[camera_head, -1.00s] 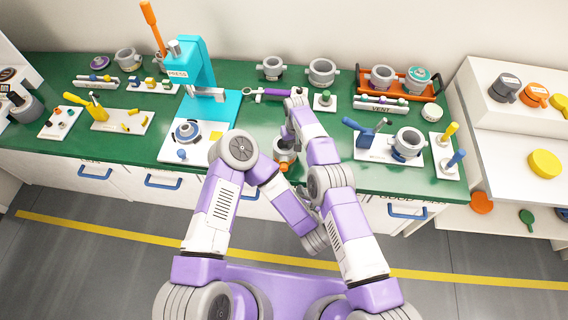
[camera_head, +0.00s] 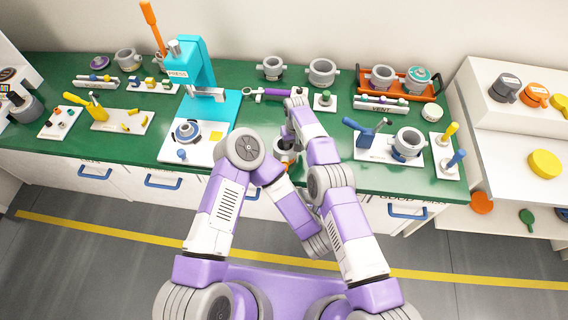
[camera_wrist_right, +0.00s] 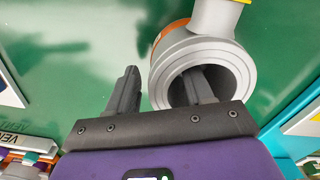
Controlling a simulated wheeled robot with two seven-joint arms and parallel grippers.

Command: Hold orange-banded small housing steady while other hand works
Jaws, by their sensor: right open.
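The small grey housing (camera_head: 285,155) stands on the green bench in front of me, partly hidden by my arms in the head view. In the right wrist view the housing (camera_wrist_right: 214,50) shows as a thick grey ring with an orange band and a side port. My right gripper (camera_wrist_right: 162,72) is open, one finger inside the ring's opening and the other outside its wall. Its jaws are apart with the wall between them. In the head view the right gripper (camera_head: 288,134) is over the housing. My left forearm passes under my right arm; its gripper is hidden.
A teal press (camera_head: 200,75) with a white base plate stands left of the housing. A white fixture (camera_head: 375,155) with a blue clamp and a grey housing is to the right. An orange tray (camera_head: 432,95) holds more housings at the back right.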

